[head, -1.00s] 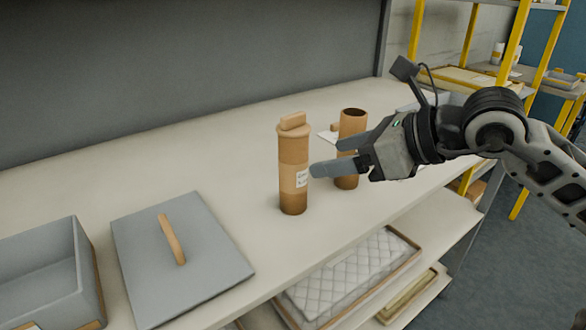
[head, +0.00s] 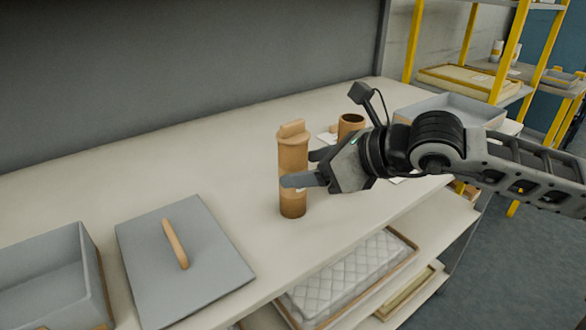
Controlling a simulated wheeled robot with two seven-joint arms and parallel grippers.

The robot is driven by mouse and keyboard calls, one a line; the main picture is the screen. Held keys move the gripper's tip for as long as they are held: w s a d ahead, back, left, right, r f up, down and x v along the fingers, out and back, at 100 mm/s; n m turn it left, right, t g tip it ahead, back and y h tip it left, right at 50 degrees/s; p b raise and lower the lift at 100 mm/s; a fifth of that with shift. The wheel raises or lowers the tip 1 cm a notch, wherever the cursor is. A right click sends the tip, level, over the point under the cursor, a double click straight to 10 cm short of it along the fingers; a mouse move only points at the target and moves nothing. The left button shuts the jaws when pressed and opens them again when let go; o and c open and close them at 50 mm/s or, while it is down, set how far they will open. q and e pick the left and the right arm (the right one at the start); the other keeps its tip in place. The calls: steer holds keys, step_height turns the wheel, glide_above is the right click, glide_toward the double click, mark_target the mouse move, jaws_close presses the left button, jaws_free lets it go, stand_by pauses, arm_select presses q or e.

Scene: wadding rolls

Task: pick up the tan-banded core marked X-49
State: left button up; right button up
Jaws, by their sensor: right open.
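A brown core (head: 292,155) with a lighter tan band and a plugged top stands upright on the pale bench. A white label showed on it earlier; now my right gripper mostly covers it, and I cannot read the mark. My right gripper (head: 303,168) is open, coming in from the right. One finger lies across the core's front in the picture and the other is at its right, partly hidden. I cannot tell whether they touch it. A second brown core (head: 350,124), open at the top, stands behind the gripper, mostly hidden. My left gripper is out of view.
A grey open box (head: 48,283) stands at the far left. A grey tray (head: 455,108) is behind my right arm. Quilted wadding (head: 345,275) lies on the shelf below.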

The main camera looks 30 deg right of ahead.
mark_target(306, 165)
steer(key=shift+p+x, duration=0.5)
steer(key=shift+x, duration=1.3)
steer(key=shift+a+r, duration=0.1)
steer(key=c, duration=1.1)
steer(key=shift+r, duration=0.15)
